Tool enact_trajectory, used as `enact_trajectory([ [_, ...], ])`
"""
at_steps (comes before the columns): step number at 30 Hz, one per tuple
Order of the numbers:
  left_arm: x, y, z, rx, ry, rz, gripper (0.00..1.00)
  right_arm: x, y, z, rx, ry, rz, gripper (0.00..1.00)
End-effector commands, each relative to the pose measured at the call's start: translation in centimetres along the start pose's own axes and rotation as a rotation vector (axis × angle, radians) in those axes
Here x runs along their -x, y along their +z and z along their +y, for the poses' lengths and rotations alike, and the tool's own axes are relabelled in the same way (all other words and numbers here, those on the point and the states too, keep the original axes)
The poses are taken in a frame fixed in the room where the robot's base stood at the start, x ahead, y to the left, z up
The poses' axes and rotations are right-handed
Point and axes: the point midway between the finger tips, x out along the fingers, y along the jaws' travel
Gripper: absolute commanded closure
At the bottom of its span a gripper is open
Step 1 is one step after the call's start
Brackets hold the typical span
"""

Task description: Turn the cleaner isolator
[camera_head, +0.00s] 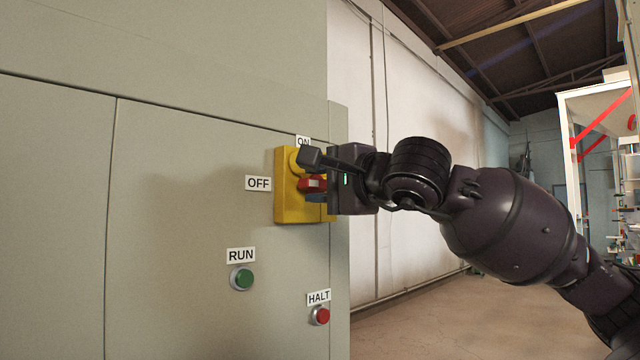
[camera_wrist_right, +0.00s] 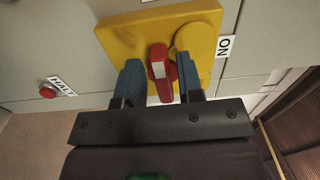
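The cleaner isolator is a yellow switch box (camera_head: 284,210) on the corner of a grey cabinet, with a red handle (camera_head: 312,184). An ON label is above it and an OFF label (camera_head: 258,183) to its left. The handle appears to lie level, along the OFF direction. In the right wrist view the yellow plate (camera_wrist_right: 125,38) fills the top, and the red handle (camera_wrist_right: 160,75) stands between two blue fingers. My right gripper (camera_wrist_right: 160,82) is open around the handle, with narrow gaps on both sides. My left gripper is not in view.
Below the isolator are a green RUN button (camera_head: 242,278) and a red HALT button (camera_head: 320,316) on the cabinet front (camera_head: 170,220). A pale wall (camera_head: 410,100) stands behind. The floor (camera_head: 470,310) to the right looks clear, with white-framed equipment at the far right.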

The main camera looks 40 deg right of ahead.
Motion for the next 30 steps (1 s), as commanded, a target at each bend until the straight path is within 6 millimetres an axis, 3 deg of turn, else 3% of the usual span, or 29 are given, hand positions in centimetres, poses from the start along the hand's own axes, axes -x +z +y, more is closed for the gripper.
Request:
enact_trajectory([
  [14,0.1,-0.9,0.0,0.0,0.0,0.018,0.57,0.6,0.0,-0.2,-0.003,-0.001,0.0,0.55],
  [21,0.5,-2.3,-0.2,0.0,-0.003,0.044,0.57,3.6,0.0,-0.5,-0.004,-0.007,-0.001,0.55],
  [30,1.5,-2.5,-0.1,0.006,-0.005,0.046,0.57,8.3,0.0,-0.3,-0.004,-0.004,0.0,0.55],
])
